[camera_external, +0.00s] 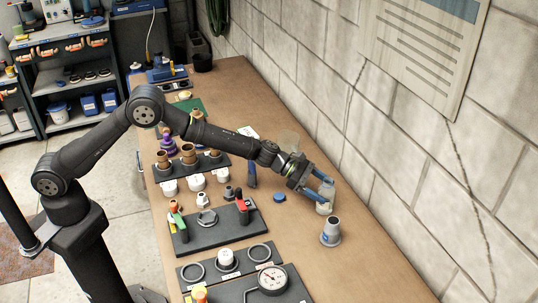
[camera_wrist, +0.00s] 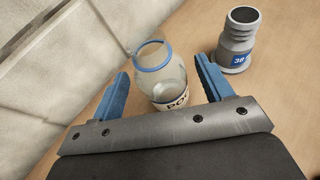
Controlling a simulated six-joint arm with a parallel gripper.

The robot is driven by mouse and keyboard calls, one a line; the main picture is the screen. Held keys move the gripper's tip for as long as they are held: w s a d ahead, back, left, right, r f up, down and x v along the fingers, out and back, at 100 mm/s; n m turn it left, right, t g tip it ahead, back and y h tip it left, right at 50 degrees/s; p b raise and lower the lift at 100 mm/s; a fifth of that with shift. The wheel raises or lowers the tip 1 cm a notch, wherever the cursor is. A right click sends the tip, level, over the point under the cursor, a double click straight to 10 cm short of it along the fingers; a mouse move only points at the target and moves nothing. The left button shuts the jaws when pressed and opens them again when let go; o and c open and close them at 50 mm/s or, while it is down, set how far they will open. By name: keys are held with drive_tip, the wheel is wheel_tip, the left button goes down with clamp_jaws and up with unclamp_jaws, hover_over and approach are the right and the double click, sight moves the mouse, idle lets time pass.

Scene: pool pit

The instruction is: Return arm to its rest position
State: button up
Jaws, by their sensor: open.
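My gripper (camera_external: 323,193) is low over the wooden workbench (camera_external: 370,270), reaching toward the wall side. Its two blue fingers are spread apart with nothing held between them, which also shows in the wrist view (camera_wrist: 160,84). A clear glass jar (camera_wrist: 168,75) with a blue ring at its mouth and a dark-lettered label stands just beyond the fingers. The jar (camera_external: 325,207) is partly hidden by the fingers in the external view. I cannot tell if the fingers touch it.
A grey fitting (camera_external: 331,232) stands close to the jar; its blue label shows in the wrist view (camera_wrist: 237,42). A blue cap (camera_external: 279,197) lies left of my gripper. Black boards with valves (camera_external: 212,228) and a gauge (camera_external: 270,279) line the bench's left. A block wall (camera_external: 400,110) bounds the right.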

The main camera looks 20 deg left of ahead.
drive_tip(key=v, duration=1)
drive_tip(key=x, duration=1.1)
drive_tip(key=shift+d+f, duration=0.2)
drive_tip(key=shift+d, duration=0.1)
drive_tip(key=shift+d+r, duration=0.2)
drive_tip(key=shift+r, duration=0.1)
wheel_tip(320, 180, up, 4)
drive_tip(key=shift+a+f, duration=0.1)
drive_tip(key=shift+f, duration=0.05)
drive_tip(key=s+a+r, duration=0.1)
drive_tip(key=s+r, duration=0.6)
drive_tip(key=s, duration=0.5)
drive_tip(key=n+t, duration=0.1)
approach(328, 181)
drive_tip(key=w+a, duration=0.6)
drive_tip(key=a, duration=0.1)
drive_tip(key=shift+w+f+n+g, duration=0.25)
drive_tip(key=shift+n+g, duration=0.05)
